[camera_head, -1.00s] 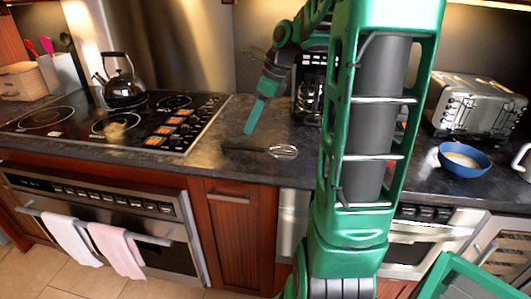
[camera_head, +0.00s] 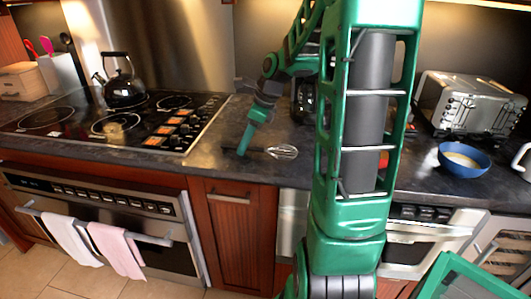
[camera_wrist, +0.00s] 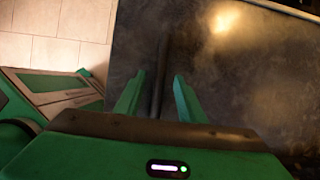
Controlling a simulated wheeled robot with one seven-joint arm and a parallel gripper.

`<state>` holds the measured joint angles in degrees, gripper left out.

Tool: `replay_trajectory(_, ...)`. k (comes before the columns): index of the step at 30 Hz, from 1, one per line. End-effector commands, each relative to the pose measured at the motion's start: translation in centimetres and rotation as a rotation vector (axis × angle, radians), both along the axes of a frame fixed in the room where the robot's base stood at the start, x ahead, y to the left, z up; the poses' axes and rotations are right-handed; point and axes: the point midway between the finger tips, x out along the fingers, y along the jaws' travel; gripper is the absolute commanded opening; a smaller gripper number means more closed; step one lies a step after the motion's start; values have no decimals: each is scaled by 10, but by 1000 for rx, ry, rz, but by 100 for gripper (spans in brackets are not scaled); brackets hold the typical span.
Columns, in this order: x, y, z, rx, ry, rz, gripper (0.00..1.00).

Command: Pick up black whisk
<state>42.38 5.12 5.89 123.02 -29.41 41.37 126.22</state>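The black whisk (camera_head: 284,152) lies on the dark countertop near its front edge, right of the cooktop, with its wire end to the right. My gripper (camera_head: 242,153) is low over the counter at the handle end of the whisk. In the wrist view my gripper (camera_wrist: 157,88) is open, and the dark whisk handle (camera_wrist: 161,62) shows between its two green fingers. I see a gap on each side of the handle. The wire end is not clear in the wrist view.
The cooktop (camera_head: 118,122) with a black kettle (camera_head: 124,88) is to the left. A coffee maker (camera_head: 304,98) stands behind, partly hidden by my arm. A toaster (camera_head: 472,103) and a blue bowl (camera_head: 463,160) are to the right. The counter around the whisk is clear.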

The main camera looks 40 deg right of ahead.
Motion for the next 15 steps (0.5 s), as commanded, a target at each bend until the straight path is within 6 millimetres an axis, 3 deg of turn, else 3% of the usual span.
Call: replay_trajectory(15, 0, 0, -4, 0, 0, 1, 36)
